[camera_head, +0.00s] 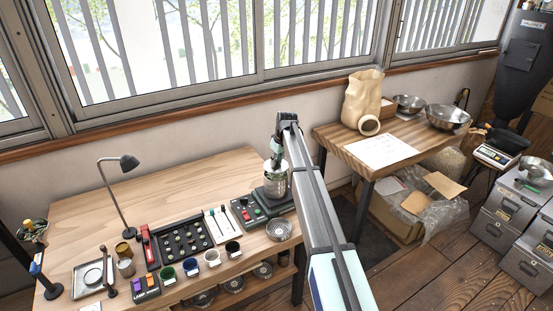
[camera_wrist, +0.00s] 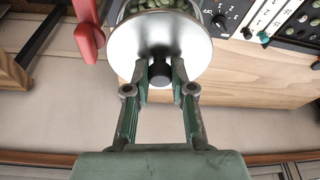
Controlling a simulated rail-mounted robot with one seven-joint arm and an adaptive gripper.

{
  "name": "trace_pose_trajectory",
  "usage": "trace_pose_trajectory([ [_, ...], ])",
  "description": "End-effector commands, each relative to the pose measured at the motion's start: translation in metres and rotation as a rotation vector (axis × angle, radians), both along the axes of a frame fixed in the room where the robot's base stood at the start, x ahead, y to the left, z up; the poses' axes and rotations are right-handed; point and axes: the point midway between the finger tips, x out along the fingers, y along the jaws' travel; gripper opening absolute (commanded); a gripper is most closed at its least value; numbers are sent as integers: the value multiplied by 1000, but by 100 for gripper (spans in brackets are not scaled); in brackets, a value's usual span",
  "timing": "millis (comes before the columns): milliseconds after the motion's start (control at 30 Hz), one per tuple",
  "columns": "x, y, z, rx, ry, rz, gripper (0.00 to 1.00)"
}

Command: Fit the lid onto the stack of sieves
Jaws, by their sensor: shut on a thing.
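The stack of sieves (camera_head: 276,184) is a silver cylinder standing on a dark base at the right end of the wooden workbench. In the wrist view, green beans (camera_wrist: 152,4) show in its open top. My gripper (camera_wrist: 160,75) is shut on the black knob of the lid. The lid (camera_wrist: 160,38) is a shiny round metal disc; it hides part of the beans, which show past its far edge. In the head view my gripper (camera_head: 276,151) is above the stack, and my arm partly hides the area. I cannot tell whether lid and stack touch.
A control box with knobs (camera_head: 250,207) stands close beside the stack. A round metal dish (camera_head: 279,230) lies in front. A red part (camera_wrist: 88,38) is near the lid in the wrist view. A desk lamp (camera_head: 123,165) stands left. The back left of the bench is clear.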

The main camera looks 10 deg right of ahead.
Motion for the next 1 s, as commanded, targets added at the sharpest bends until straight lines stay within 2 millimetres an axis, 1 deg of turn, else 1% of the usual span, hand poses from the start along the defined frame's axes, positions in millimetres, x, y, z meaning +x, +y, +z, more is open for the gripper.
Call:
trace_pose_trajectory([
  [33, 0, 0, -7, 0, 0, 0, 0],
  [100, 0, 0, -14, 0, 0, 0, 0],
  [200, 0, 0, -22, 0, 1, 0, 0],
  [333, 0, 0, -29, 0, 1, 0, 0],
  [1000, 0, 0, -31, 0, 0, 0, 0],
])
